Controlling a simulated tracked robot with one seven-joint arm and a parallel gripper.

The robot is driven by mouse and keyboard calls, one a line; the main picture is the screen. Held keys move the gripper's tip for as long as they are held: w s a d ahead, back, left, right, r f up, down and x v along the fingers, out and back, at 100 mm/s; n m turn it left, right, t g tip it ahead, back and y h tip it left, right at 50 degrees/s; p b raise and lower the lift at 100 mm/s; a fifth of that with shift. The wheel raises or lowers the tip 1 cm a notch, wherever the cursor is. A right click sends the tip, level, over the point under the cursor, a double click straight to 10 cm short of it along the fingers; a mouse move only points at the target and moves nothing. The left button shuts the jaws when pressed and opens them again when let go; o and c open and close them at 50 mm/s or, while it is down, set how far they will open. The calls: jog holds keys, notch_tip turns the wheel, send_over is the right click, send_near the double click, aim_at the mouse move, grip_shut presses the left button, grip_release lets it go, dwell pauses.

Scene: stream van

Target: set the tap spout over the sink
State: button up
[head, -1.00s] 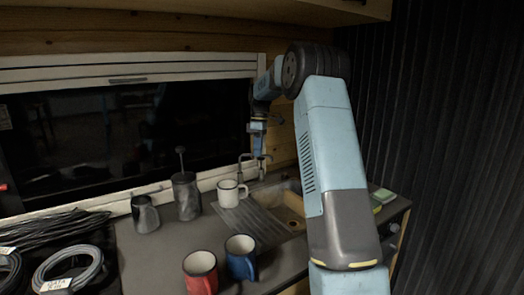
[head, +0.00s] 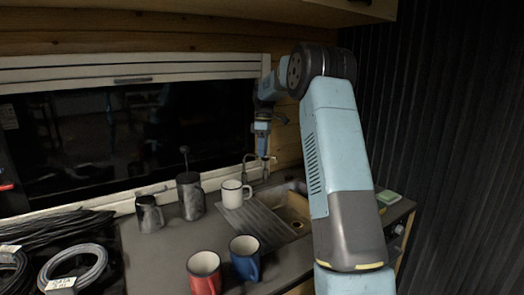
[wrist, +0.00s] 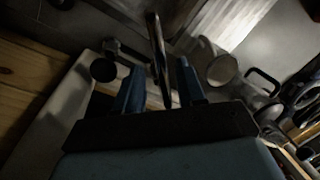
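The thin metal tap (head: 246,170) stands at the back of the counter by the window sill, behind the sink (head: 290,207). Its curved top shows just left of my gripper (head: 263,154), which points down from above. In the wrist view a slim metal bar, seemingly the tap spout (wrist: 157,45), runs down between the two blue fingers of my gripper (wrist: 161,85). The fingers are apart, with gaps visible beside the bar. Whether either finger touches it I cannot tell.
A dark press (head: 190,196), a grey jug (head: 149,214), a red mug (head: 204,273) and a blue mug (head: 245,257) stand left and in front. The window (head: 100,130) is close behind.

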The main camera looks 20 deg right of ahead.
notch_tip(320, 180, up, 7)
jog(key=w, duration=0.1)
jog(key=shift+w+d, duration=0.15)
jog(key=shift+d, duration=0.25)
jog(key=shift+r, duration=0.15)
jog(key=s+a+r+m+t+h, duration=0.1)
jog(key=s+a+r+m, duration=0.15)
jog(key=s, duration=0.45)
jog(key=s+a+r+m+t, duration=0.1)
jog(key=s+a+r, duration=0.3)
jog(key=s, duration=0.4)
jog(key=s+a+r+m+t+h, duration=0.1)
jog(key=s+a+r+m, duration=0.15)
jog(key=s, duration=0.45)
jog(key=s+a+f+m+t, duration=0.1)
jog(key=s+f, duration=0.2)
jog(key=s, duration=0.5)
jog(key=s+a+f+m+t, duration=0.1)
jog(key=s+f+m+t, duration=0.1)
jog(key=s, duration=0.7)
jog(key=s+a+f+m+t, duration=0.1)
jog(key=s+f+m, duration=0.1)
jog(key=s, duration=0.6)
jog(key=shift+s+f+y, duration=0.2)
jog(key=shift+f+y, duration=0.2)
jog(key=shift+f, duration=0.45)
